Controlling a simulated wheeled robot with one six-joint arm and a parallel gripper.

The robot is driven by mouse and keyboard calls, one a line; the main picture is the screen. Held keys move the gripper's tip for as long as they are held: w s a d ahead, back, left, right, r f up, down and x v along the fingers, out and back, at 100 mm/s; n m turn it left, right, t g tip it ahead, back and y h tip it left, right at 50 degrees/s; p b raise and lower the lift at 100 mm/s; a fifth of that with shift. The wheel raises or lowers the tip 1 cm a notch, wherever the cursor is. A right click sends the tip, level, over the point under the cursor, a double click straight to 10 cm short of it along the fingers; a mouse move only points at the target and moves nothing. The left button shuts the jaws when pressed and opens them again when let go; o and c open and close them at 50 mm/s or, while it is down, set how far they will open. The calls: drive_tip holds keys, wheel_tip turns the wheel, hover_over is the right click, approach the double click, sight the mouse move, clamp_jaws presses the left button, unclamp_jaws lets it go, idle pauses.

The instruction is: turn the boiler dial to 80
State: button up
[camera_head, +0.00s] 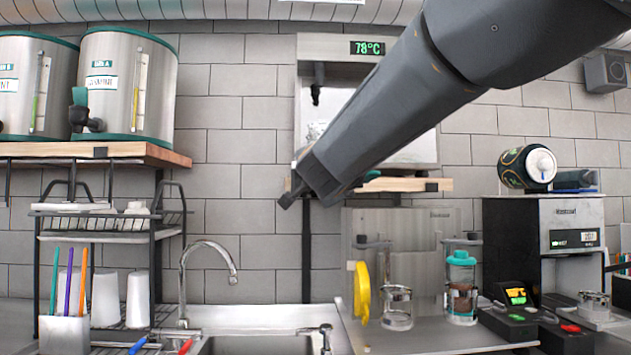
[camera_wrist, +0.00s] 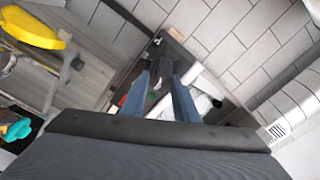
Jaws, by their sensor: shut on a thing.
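The boiler (camera_head: 420,150) is a pale metal box on the wall, and its green display (camera_head: 367,48) reads 78°C. My gripper (camera_head: 288,198) is at the boiler's lower left, beneath my arm, which hides much of the boiler's front. In the wrist view, the two blue-grey fingers of my gripper (camera_wrist: 160,78) close around a dark knob, the boiler dial (camera_wrist: 166,66). The dial is hidden in the head view, and its markings cannot be read.
A wooden shelf (camera_head: 400,184) runs under the boiler. A sink tap (camera_head: 210,248) and dish rack (camera_head: 110,235) are at left. Below right stand a yellow object (camera_head: 361,292), a jar with a teal lid (camera_head: 461,285) and a sealer machine (camera_head: 508,240). The tiled wall is close behind.

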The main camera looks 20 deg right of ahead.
drive_tip(key=o, duration=1)
drive_tip(key=shift+o, duration=0.2)
drive_tip(key=s+a, duration=0.1)
drive_tip(key=s, duration=0.6)
drive_tip(key=shift+s+a, duration=0.3)
drive_tip(key=shift+s, duration=0.05)
